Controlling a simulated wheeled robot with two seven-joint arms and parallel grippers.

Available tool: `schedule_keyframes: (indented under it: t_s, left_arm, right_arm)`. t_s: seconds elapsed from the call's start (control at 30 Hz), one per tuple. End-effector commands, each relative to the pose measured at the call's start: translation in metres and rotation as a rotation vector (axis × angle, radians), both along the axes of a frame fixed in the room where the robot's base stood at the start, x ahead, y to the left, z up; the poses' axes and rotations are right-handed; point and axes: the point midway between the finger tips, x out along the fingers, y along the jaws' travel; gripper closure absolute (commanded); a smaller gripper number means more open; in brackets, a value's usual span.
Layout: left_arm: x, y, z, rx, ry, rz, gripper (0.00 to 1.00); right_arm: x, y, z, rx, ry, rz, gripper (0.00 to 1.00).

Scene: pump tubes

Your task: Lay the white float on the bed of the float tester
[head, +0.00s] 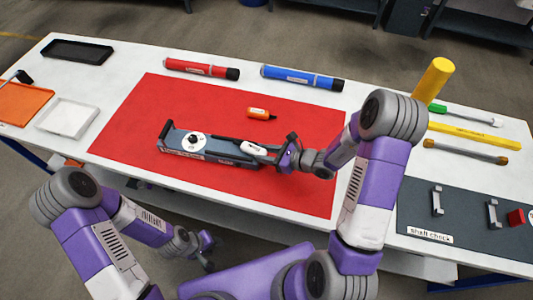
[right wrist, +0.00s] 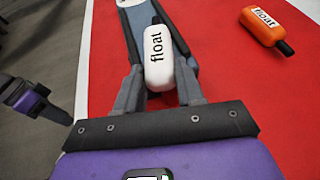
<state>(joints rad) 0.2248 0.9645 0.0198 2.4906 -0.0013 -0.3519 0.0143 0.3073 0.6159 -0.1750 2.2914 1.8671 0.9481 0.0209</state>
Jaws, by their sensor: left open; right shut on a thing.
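The white float (head: 254,148) is held between the fingers of my right gripper (head: 270,153), at the right end of the float tester (head: 208,150). In the right wrist view the white float (right wrist: 158,62), marked "float", sits between the two grey fingers. The tester (right wrist: 130,12) extends away beyond it. Whether the float touches the bed cannot be told. The tester is a blue-grey bar with a round white dial (head: 193,141) on its left part. My left gripper (head: 208,249) is open and empty, off the table's front edge.
An orange float (head: 262,113) lies on the red mat (head: 130,120) behind the tester. Red (head: 200,69) and blue (head: 300,78) tubes lie along the back. A yellow cylinder (head: 432,80) stands at right, near a shaft-check board (head: 460,215). Trays are at left.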

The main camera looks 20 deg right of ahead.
Motion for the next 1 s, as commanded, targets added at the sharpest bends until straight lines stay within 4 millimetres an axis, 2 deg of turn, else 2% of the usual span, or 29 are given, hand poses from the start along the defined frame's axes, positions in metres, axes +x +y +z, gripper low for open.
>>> schedule_keyframes:
  t_s: [0.2,0.23,0.4,0.77,1.0]
  left_arm:
    - [0.000,0.000,-0.006,0.000,0.000,0.000,0.57]
    - [0.000,0.000,-0.006,0.000,0.000,0.000,0.57]
    - [0.000,0.000,-0.004,0.000,0.000,0.000,0.57]
    - [0.000,0.000,0.001,0.000,0.000,0.000,0.57]
    - [0.000,0.000,0.007,0.000,0.000,0.000,0.57]
  right_arm:
    - [0.000,0.000,-0.005,0.000,0.000,0.001,0.98]
    - [0.000,0.000,-0.005,0.000,0.000,0.001,0.61]
    - [0.000,0.000,-0.004,0.000,0.001,0.001,0.37]
    - [0.000,0.000,-0.003,0.001,0.003,0.001,0.37]
    - [-0.026,-0.027,0.010,0.000,0.002,-0.005,0.37]
